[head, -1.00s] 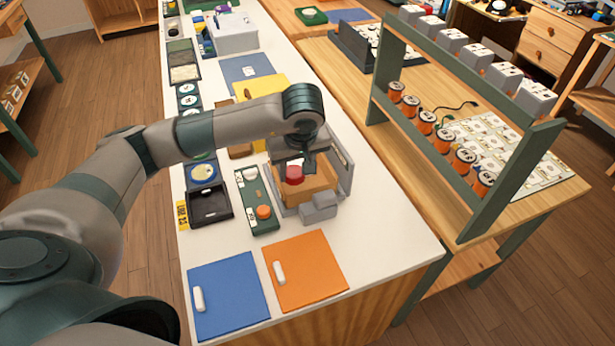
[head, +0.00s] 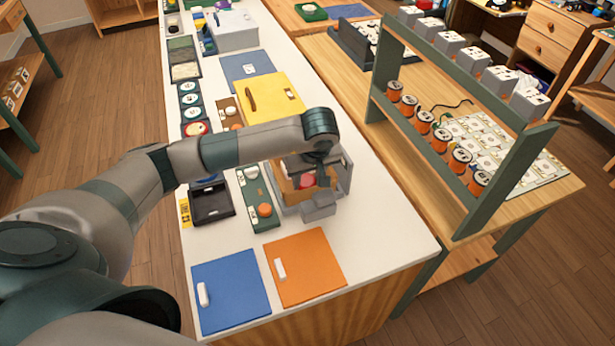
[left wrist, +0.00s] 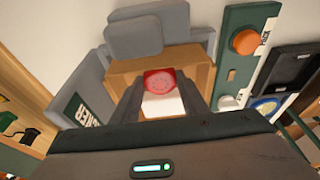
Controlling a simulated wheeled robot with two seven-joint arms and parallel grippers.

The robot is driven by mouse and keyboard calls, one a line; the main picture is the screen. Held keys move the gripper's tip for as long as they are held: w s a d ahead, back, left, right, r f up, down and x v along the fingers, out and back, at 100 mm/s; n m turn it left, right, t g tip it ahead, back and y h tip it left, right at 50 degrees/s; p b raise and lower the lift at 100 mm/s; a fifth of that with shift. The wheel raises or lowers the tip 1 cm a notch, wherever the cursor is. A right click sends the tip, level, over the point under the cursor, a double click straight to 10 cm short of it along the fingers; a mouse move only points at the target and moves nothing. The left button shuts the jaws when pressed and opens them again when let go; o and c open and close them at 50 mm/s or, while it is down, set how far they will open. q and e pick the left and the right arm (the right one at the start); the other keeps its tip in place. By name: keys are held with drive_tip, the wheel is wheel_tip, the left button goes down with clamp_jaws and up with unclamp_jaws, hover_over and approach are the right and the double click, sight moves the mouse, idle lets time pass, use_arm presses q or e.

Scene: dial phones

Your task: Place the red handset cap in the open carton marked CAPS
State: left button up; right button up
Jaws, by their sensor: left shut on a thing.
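The red handset cap (head: 308,181) is held in my left gripper (head: 312,172), over the open brown carton (head: 289,190). In the left wrist view the red cap (left wrist: 160,80) shows round and dotted between the two fingers of my left gripper (left wrist: 166,96), with a white part below it. The brown carton (left wrist: 192,56) surrounds it in that picture. I cannot tell whether the cap is inside the carton or just above it. No CAPS marking is readable on the carton. My right gripper is not in view.
Grey box-like parts (head: 320,206) stand close around the carton, one with a partly hidden label. A green tray with an orange knob (head: 265,210) and a black tray (head: 211,204) lie to the left. Blue (head: 230,290) and orange (head: 304,267) panels lie in front.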

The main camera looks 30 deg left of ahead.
use_arm(q)
drive_tip(key=shift+f, duration=0.45)
drive_tip(key=o, duration=1)
drive_tip(key=shift+o, duration=0.2)
